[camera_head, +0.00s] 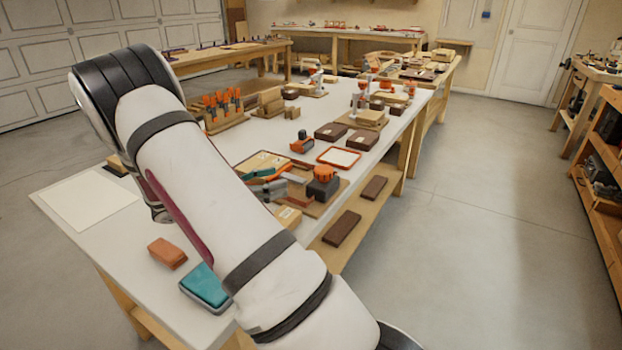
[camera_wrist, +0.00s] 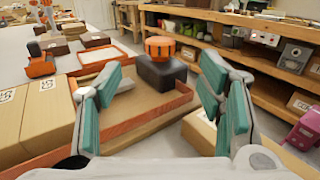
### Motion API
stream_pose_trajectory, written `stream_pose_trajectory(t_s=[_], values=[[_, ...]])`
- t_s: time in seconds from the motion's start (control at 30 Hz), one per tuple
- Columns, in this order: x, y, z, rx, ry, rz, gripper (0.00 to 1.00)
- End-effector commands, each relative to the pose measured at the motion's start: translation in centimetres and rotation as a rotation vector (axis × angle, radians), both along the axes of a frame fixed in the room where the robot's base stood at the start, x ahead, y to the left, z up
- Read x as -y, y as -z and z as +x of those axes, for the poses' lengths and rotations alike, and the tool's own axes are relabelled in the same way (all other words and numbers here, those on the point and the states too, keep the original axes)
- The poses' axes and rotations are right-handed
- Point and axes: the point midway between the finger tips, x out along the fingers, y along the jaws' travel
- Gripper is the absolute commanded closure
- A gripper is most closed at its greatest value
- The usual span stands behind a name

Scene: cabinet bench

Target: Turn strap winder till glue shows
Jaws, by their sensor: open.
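The strap winder appears to be the black block with a round orange knob (camera_wrist: 160,47) on top. It stands upright on a brown board with an orange-red rim (camera_wrist: 150,137). I see no glue that I can make out.
Cardboard boxes (camera_wrist: 45,110) stand left of the fingers, and another box (camera_wrist: 200,133) is partly behind the right finger. An orange-framed tray (camera_head: 339,157) and dark brown blocks (camera_head: 331,132) lie farther along the bench (camera_head: 90,252). A teal block (camera_head: 205,286) lies near its front.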

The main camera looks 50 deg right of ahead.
Motion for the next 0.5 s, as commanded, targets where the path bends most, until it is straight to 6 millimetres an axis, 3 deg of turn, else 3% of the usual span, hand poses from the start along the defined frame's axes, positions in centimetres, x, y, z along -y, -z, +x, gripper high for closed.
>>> stream_pose_trajectory(t_s=[0.17,0.5], values=[[1.4,0.0,-0.8,-0.001,0.003,0.0,0.38],[7.0,0.0,-4.1,0.0,0.005,-0.001,0.38]])
